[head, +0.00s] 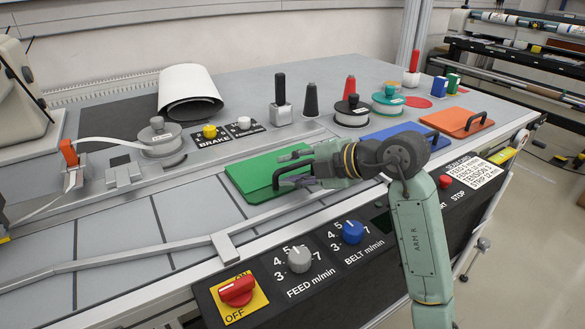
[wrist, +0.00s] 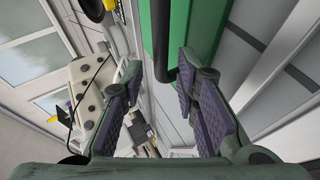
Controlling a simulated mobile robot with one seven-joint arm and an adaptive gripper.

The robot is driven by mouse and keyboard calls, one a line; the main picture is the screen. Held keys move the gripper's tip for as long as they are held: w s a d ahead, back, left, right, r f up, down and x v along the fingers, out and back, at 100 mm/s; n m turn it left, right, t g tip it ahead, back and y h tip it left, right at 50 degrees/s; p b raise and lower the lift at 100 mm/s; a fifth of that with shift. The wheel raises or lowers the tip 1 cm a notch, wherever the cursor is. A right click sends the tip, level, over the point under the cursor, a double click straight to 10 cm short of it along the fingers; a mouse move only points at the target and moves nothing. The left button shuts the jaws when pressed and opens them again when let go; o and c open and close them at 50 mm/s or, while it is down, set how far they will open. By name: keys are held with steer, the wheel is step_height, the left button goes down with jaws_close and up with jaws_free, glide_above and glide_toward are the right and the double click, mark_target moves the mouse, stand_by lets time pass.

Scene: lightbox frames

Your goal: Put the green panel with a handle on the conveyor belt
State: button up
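The green panel (head: 247,174) lies flat on the machine top, left of my gripper in the head view. Its black handle (head: 276,179) stands up at the panel's right part and is partly hidden by my gripper (head: 297,168). In the wrist view the green panel (wrist: 207,28) is at the top, and the dark handle (wrist: 164,45) appears between my fingertips (wrist: 160,72). The fingers are apart, and I cannot tell whether they touch the handle. A grey surface with cross lines, apparently the conveyor belt (head: 125,235), runs left of the panel.
A blue panel (head: 385,133) and an orange panel with a handle (head: 457,122) lie to the right. Spools (head: 352,110) and a brake knob (head: 210,131) stand behind. A metal guide rail (head: 150,248) crosses the grey surface. The control front has knobs (head: 299,259) and a red switch (head: 236,291).

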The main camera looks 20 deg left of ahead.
steer(key=shift+d, duration=0.1)
steer(key=b+v, duration=0.3)
steer(key=v, duration=0.9)
steer(key=shift+c, duration=0.6)
stand_by(1.8)
